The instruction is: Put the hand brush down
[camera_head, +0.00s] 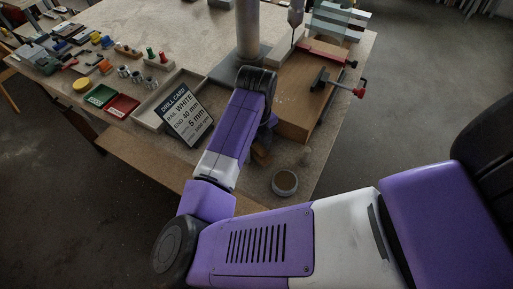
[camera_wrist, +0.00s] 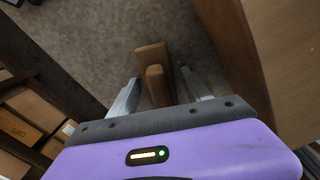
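The hand brush shows in the wrist view as a brown wooden piece (camera_wrist: 155,82) between the two fingers of my gripper (camera_wrist: 160,88). Its bristles cannot be made out. My arm hides most of the gripper there.
A drill card (camera_head: 188,112) leans at a wooden tray (camera_head: 152,112). Right of my wrist are a wooden block (camera_head: 300,105), a red-handled clamp (camera_head: 340,86) and a round dish (camera_head: 285,183). Parts and small bins crowd the left. The wrist view shows boxes on shelving (camera_wrist: 30,115).

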